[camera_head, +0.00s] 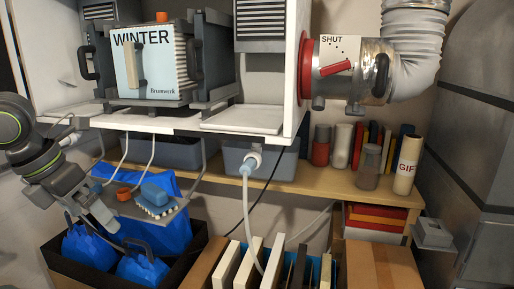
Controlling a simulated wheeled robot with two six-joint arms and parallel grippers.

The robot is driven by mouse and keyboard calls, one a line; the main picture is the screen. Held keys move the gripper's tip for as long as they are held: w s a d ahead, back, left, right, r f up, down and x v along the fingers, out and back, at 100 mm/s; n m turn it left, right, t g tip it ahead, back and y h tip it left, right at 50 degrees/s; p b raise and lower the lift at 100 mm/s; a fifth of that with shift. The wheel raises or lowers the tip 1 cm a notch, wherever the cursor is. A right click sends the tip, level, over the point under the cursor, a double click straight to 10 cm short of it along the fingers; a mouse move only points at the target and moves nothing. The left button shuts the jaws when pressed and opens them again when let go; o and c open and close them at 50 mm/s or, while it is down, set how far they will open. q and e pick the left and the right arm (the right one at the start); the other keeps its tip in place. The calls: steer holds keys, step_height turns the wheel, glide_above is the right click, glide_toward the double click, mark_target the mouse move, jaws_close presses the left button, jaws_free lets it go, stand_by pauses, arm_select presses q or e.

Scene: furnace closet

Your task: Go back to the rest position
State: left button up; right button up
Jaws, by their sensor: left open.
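My left arm comes in from the left edge. My left gripper (92,222) is open and points down to the right, with nothing seen between its fingers. It is in front of the left end of a small hanging tray (178,203), above the dark bin with blue bags. I cannot tell whether it touches the tray. My right gripper is not in view.
The tray holds a blue brush (155,196) and an orange piece (123,194). Blue bags (90,247) sit in the bin below. Above are the WINTER panel (150,62) and a duct with a red SHUT handle (336,68). A pale hose (247,210) hangs mid-view.

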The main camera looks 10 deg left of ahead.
arm_select(q)
steer(key=s+d+f+n, duration=0.1)
steer(key=d+f+n, duration=0.1)
steer(key=f+n, duration=0.95)
steer(key=d+f+n, duration=0.3)
steer(key=f+n, duration=0.2)
steer(key=f, duration=1.3)
steer(key=s+d+f+n+y, duration=0.2)
steer(key=s+f+n, duration=0.3)
steer(key=s+n, duration=0.45)
steer(key=s+d+f+n+y, duration=0.2)
steer(key=s+f+n, duration=0.45)
steer(key=n, duration=0.55)
step_height(320, 180, down, 27)
steer(key=a+g+b, duration=0.1)
steer(key=a+b, duration=0.1)
steer(key=b, duration=0.2)
steer(key=s+d+f+b, duration=0.1)
steer(key=s+f, duration=0.7)
steer(key=f, duration=0.2)
steer(key=s+f+g+h+b, duration=0.1)
steer(key=s+f+b, duration=0.1)
steer(key=s+f, duration=0.5)
steer(key=shift+s+d+f+n+g, duration=0.3)
steer(key=shift+s+d+f+n, duration=0.1)
steer(key=shift+f, duration=1)
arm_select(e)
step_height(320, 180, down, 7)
